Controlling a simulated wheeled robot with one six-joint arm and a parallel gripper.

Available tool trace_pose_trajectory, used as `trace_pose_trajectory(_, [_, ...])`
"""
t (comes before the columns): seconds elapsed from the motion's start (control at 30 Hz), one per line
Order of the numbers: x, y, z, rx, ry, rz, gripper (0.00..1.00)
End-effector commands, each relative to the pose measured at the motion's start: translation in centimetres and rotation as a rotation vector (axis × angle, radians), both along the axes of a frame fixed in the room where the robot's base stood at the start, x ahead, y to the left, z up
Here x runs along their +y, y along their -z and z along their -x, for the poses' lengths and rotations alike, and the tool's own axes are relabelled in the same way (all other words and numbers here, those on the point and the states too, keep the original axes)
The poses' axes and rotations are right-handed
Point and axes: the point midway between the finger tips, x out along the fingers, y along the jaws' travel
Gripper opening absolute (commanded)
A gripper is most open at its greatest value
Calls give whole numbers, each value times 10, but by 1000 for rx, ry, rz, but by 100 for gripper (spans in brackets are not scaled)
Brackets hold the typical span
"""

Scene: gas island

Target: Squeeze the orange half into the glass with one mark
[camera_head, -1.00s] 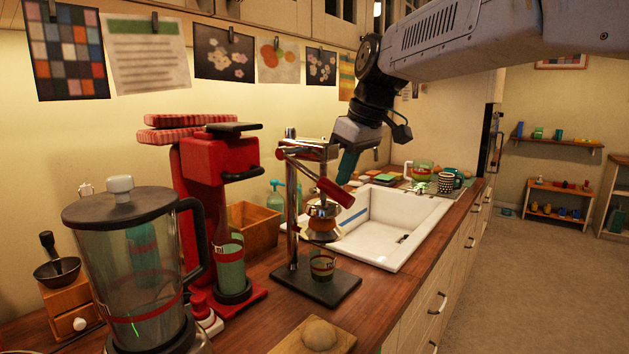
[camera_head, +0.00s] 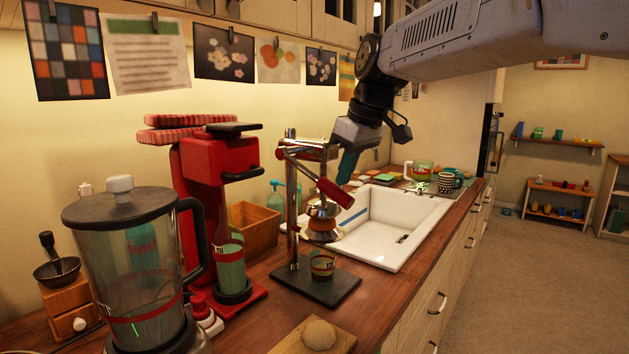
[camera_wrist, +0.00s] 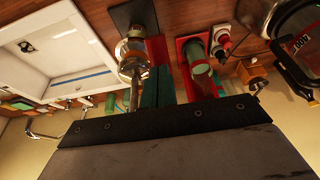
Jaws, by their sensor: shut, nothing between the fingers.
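A chrome hand press (camera_head: 290,215) with a red-gripped lever (camera_head: 335,192) stands on a dark base on the counter. Its metal cup (camera_head: 322,210) sits just above an orange-brown part (camera_head: 322,227), which may be the orange half; I cannot tell for sure. A small greenish glass (camera_head: 322,262) with a red band stands on the base below; its marks are too small to count. My gripper (camera_head: 346,170) is shut and empty, its teal fingers pointing down beside the lever; I cannot tell if they touch it. In the wrist view the fingers (camera_wrist: 158,88) are next to the press (camera_wrist: 132,62).
A red machine (camera_head: 215,165) holding another red-banded glass (camera_head: 231,265) and a large blender (camera_head: 135,260) stand on the left. A wooden board with a pale round lump (camera_head: 319,334) lies in front. A white sink (camera_head: 395,225) is behind the press on the right.

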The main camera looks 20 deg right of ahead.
Motion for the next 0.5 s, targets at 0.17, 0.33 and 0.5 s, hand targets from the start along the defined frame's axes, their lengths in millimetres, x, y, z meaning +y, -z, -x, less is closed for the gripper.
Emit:
trace_pose_trajectory(0.17, [0,0,0,0,0,0,0])
trace_pose_trajectory(0.33, [1,5,-1,1,0,0,0])
trace_pose_trajectory(0.5, [2,9,-3,1,0,0,0])
